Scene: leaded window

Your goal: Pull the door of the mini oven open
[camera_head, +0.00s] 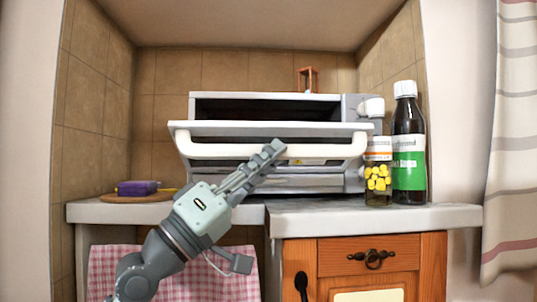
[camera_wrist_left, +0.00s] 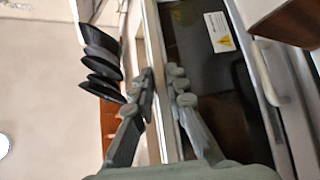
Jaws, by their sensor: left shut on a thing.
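The mini oven (camera_head: 265,104) stands on the counter in a tiled recess. Its door (camera_head: 345,129) is partly open, tilted forward at the top, with a dark gap above it. The white handle bar (camera_head: 222,151) runs across the door front. My left gripper (camera_head: 273,151) is shut on the handle, right of its middle. In the left wrist view the fingers (camera_wrist_left: 162,88) close on the pale bar, beside the door glass (camera_wrist_left: 185,45) with a warning label (camera_wrist_left: 221,32). The exact finger contact is partly hidden in the head view. My right gripper is not in view.
A pill jar (camera_head: 378,172) and a dark bottle with a green label (camera_head: 409,150) stand close to the oven's right. A purple item (camera_head: 138,187) lies on a round board at the left. A wooden cabinet (camera_head: 350,258) and a checked cloth (camera_head: 110,270) are below the counter.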

